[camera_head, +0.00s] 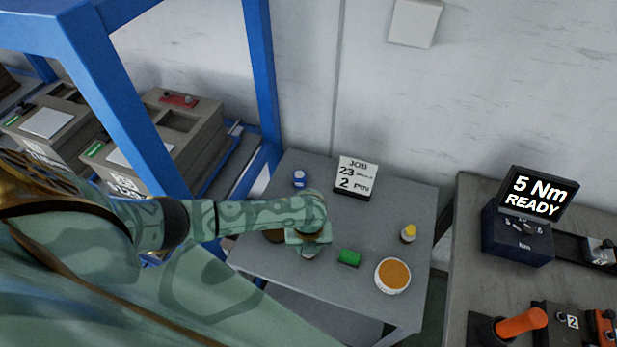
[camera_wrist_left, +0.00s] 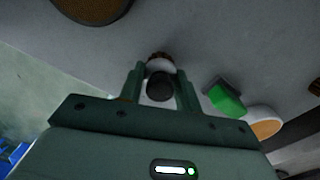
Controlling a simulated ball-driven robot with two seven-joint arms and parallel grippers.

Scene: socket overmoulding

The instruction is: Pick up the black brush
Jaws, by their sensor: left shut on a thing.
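My left gripper (camera_head: 309,240) is over the front middle of the small grey table (camera_head: 330,285), its arm coming in from the left. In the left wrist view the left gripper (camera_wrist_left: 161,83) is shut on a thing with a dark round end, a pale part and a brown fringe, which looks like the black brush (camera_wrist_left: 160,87). In the head view the gripper mostly hides it, and I cannot tell whether it touches the table. My right gripper is not in view.
A green block (camera_head: 349,258) and a white-rimmed dish with orange contents (camera_head: 393,275) are right of the gripper. A yellow-topped bottle (camera_head: 408,233), a blue container (camera_head: 299,178) and a job sign (camera_head: 355,178) stand farther back. A blue-framed rack (camera_head: 263,90) stands left.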

